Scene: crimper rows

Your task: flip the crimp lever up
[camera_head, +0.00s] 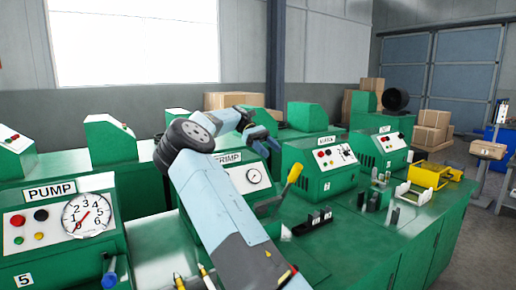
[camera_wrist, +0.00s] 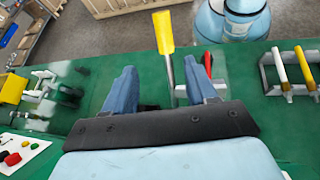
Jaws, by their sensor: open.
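The crimp lever has a yellow handle (camera_head: 294,173) on a thin shaft, standing tilted in front of the green crimp machine (camera_head: 250,177) with its gauge. In the wrist view the yellow handle (camera_wrist: 163,32) lies beyond my fingertips, and its metal shaft runs down between my two blue fingers, closer to the right one. My gripper (camera_wrist: 160,68) is open, with nothing clamped. In the head view my gripper (camera_head: 262,138) appears above and left of the handle. My arm hides part of the crimp machine. The shaft's lower end is hard to make out.
A red handle (camera_wrist: 208,63) stands just beside my right finger. Black blocks (camera_head: 312,221) sit on the green bench right of the lever. The pump machine (camera_head: 60,225) is at the left, and another green machine (camera_head: 320,165) is behind. A yellow frame (camera_head: 428,175) stands farther right.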

